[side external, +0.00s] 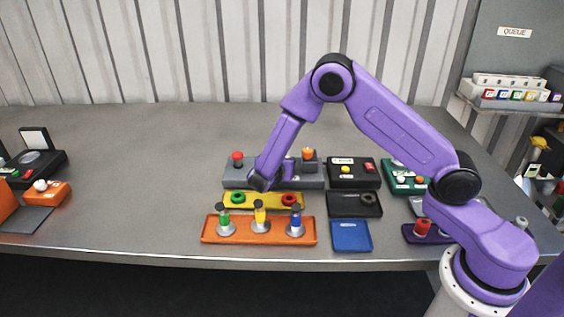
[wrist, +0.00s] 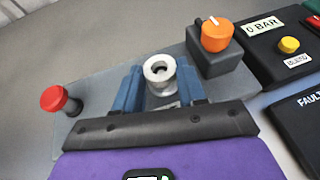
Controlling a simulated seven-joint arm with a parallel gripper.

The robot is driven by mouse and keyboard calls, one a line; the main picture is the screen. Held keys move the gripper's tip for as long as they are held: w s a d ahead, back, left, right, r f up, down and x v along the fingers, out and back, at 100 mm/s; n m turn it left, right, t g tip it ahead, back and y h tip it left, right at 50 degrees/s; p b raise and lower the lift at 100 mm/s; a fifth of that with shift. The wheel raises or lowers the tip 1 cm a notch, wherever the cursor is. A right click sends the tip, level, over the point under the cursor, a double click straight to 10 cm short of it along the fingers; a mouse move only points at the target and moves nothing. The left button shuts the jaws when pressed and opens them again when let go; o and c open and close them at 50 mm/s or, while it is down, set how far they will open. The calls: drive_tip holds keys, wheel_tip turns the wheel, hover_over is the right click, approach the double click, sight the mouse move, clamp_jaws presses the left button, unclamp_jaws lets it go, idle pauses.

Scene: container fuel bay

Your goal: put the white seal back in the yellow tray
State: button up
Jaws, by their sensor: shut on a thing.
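In the wrist view my gripper (wrist: 158,82) has its blue fingers closed around a pale ring, the white seal (wrist: 159,66). The seal is at a grey metal fitting on the grey block (wrist: 100,102); I cannot tell whether it sits on the fitting or just above it. In the side view my gripper (side external: 261,183) is low at the front of that block, and the seal is hidden. The yellow tray (side external: 264,202) lies just in front, with a green ring (side external: 237,199) at its left and a red ring (side external: 289,199) at its right.
The block carries a red knob (wrist: 54,98) and an orange knob (wrist: 216,35). An orange tray (side external: 209,232) with several coloured-top posts stands in front of the yellow tray. Black and blue trays (side external: 350,236) lie to the right. The table's left middle is clear.

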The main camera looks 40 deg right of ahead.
drive_tip(key=shift+f, duration=0.15)
drive_tip(key=o, duration=1)
drive_tip(key=v, duration=0.7)
drive_tip(key=shift+s+a, duration=0.15)
drive_tip(key=shift+s+r, duration=0.3)
drive_tip(key=shift+r, duration=0.1)
drive_tip(key=s+r+m+g+y, duration=0.1)
drive_tip(key=s+m, duration=0.1)
drive_tip(key=s, duration=0.2)
drive_tip(key=s+r+m+g+y, duration=0.1)
drive_tip(key=s+m+y, duration=0.1)
drive_tip(key=s, duration=0.3)
drive_tip(key=s+d+r+m+g+y, duration=0.1)
drive_tip(key=s+r+m, duration=0.1)
drive_tip(key=s, duration=0.2)
drive_tip(key=shift+s+r+g, duration=0.1)
drive_tip(key=shift+s+g, duration=0.3)
drive_tip(key=shift+o, duration=0.6)
drive_tip(key=s+r+m+g+y, duration=0.2)
drive_tip(key=s+m+y, duration=0.3)
drive_tip(key=s, duration=1.4)
drive_tip(key=g+y, duration=0.1)
drive_tip(key=y, duration=0.1)
drive_tip(key=shift+s+r+m+y, duration=0.15)
drive_tip(key=shift+r+m+y, duration=0.15)
drive_tip(key=shift+m+y, duration=0.1)
